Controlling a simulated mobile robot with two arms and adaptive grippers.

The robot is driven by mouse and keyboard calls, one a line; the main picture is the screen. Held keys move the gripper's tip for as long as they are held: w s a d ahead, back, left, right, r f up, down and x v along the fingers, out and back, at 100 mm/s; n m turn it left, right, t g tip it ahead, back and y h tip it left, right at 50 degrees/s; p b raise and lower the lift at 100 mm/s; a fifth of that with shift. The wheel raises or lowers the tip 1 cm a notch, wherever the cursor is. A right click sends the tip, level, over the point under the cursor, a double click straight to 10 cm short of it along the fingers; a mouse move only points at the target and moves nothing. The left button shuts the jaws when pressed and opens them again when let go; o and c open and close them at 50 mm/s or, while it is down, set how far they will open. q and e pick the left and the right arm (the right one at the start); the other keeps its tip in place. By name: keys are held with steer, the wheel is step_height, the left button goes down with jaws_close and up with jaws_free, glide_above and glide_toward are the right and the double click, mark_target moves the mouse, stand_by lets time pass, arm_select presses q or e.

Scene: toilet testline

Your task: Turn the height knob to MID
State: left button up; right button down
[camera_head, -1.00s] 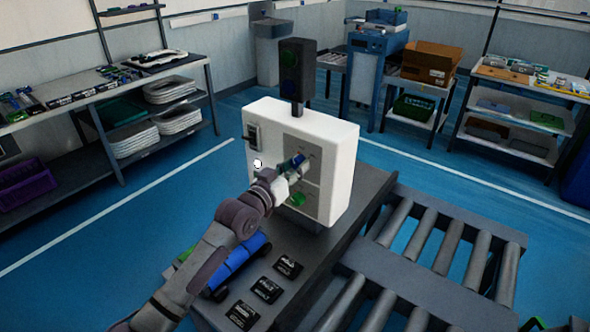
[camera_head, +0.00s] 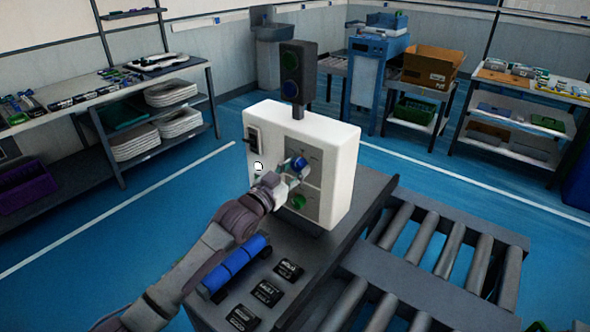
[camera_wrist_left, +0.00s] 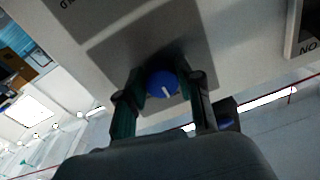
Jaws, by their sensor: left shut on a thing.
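The white control box (camera_head: 335,150) stands on the dark bench, with a grey panel on its front. The blue height knob (camera_head: 299,164) is on that panel. In the left wrist view the knob (camera_wrist_left: 162,84) shows a white pointer mark and sits between the two fingers. My left gripper (camera_head: 294,172) is at the panel, its fingers (camera_wrist_left: 163,95) shut on the knob from both sides. The panel labels are too small to read in the head view. My right gripper is not in view.
A green button (camera_head: 297,201) is below the knob, and a dark switch (camera_head: 253,140) is on the box's left part. A signal light (camera_head: 298,72) rises behind the box. A blue cylinder (camera_head: 240,262) and black label plates (camera_head: 267,292) lie on the bench. A roller conveyor (camera_head: 440,250) is at right.

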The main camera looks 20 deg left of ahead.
arm_select(q)
steer(key=o, duration=1.2)
steer(key=shift+c, duration=0.2)
steer(key=v, duration=1.2)
